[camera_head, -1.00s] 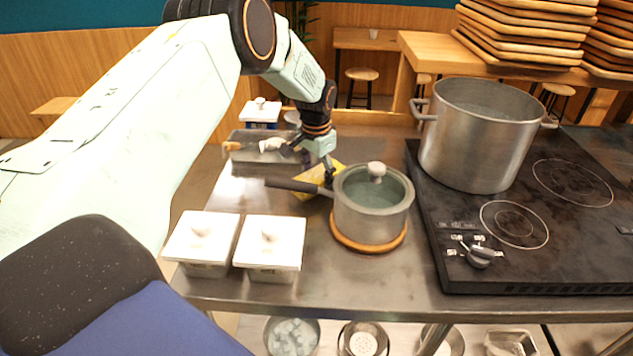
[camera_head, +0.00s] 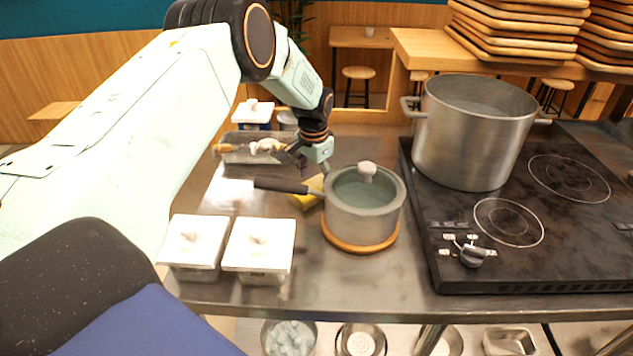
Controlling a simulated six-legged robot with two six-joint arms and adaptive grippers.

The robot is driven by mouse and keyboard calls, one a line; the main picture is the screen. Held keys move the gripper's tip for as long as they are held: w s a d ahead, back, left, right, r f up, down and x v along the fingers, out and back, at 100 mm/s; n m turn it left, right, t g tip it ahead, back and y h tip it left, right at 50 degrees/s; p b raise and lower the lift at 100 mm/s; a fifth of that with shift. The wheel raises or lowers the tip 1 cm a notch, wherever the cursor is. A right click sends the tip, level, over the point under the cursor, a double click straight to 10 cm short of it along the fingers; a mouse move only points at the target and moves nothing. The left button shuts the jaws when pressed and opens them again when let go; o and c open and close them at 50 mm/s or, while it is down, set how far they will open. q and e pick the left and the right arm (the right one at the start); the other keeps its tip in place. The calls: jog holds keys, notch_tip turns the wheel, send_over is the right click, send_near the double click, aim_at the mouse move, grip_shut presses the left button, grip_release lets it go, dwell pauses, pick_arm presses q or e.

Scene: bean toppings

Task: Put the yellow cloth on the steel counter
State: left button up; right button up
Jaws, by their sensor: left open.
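The yellow cloth (camera_head: 303,202) lies on the steel counter (camera_head: 330,276), just left of and behind a lidded saucepan (camera_head: 363,215). The saucepan and its dark handle hide part of the cloth. My left gripper (camera_head: 314,166) is open, behind the saucepan handle and close above the cloth's far side. I cannot tell whether a fingertip touches the cloth. My right gripper is not in view.
The saucepan stands on a round wooden trivet (camera_head: 360,247). Two white-lidded containers (camera_head: 258,246) stand at the front left. A metal tray (camera_head: 245,154) is behind. A large pot (camera_head: 472,140) stands on the black cooktop (camera_head: 590,225). The front middle counter is clear.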

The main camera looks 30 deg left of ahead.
aim_at(314, 188)
pick_arm(q)
jog(key=r, duration=0.2)
jog(key=s+r, duration=0.1)
jog(key=r, duration=0.1)
jog(key=shift+a+r, duration=0.1)
jog(key=shift+r, duration=0.05)
notch_tip(314, 188, up, 6)
jog(key=shift+s+d+r+p, duration=0.2)
jog(key=shift+s+d+p, duration=0.1)
jog(key=shift+s+d+r, duration=0.1)
jog(key=shift+d+r, duration=0.05)
jog(key=shift+d, duration=0.1)
jog(key=shift+w, duration=0.2)
jog(key=shift+s, duration=0.15)
dwell(0.4)
